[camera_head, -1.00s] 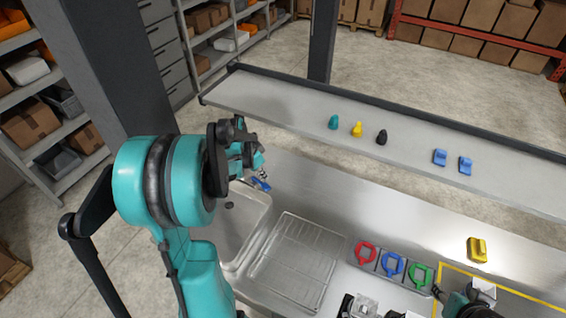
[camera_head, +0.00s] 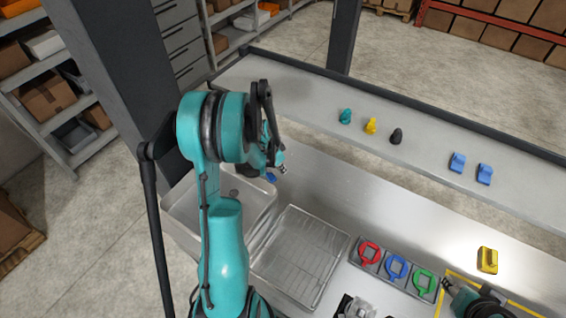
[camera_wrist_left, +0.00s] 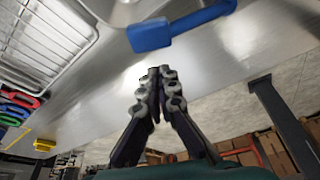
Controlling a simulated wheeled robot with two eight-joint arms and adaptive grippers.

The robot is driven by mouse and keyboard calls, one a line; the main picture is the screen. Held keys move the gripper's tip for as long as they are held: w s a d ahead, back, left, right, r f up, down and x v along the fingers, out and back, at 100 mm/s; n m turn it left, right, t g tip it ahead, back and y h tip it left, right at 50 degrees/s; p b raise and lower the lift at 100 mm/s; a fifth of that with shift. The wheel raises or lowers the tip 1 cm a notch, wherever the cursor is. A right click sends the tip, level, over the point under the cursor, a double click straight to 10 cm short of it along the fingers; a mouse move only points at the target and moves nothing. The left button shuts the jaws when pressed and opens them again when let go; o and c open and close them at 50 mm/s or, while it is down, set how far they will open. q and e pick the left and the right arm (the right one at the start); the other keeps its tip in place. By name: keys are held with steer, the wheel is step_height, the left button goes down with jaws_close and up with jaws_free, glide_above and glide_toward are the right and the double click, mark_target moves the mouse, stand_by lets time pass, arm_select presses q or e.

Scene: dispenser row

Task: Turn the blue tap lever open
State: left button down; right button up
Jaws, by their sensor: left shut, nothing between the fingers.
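The blue tap lever (camera_wrist_left: 180,30) shows at the top of the left wrist view, as a rounded blue block with a bar running to the upper right. In the head view only a small blue part of it (camera_head: 271,177) shows behind the sink's far edge, beside my left gripper (camera_head: 280,161). In the left wrist view my left gripper (camera_wrist_left: 158,75) is shut and empty, with its fingertips below the lever and apart from it in the picture. My right gripper (camera_head: 449,287) is partly in view at the lower right, and its jaws cannot be made out.
The sink basin (camera_head: 187,210) and a wire drying rack (camera_head: 300,250) lie beside my left arm. Red, blue and green rings sit in a grey holder (camera_head: 382,282). A yellow block (camera_head: 488,260) stands at the right. A raised shelf (camera_head: 300,97) with small coloured pieces runs behind.

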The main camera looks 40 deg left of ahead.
arm_select(q)
steer(key=shift+s+a, duration=0.15)
steer(key=shift+s, duration=0.45)
steer(key=shift+s+a, duration=0.15)
steer(key=shift+s, duration=0.4)
steer(key=shift+s, duration=0.1)
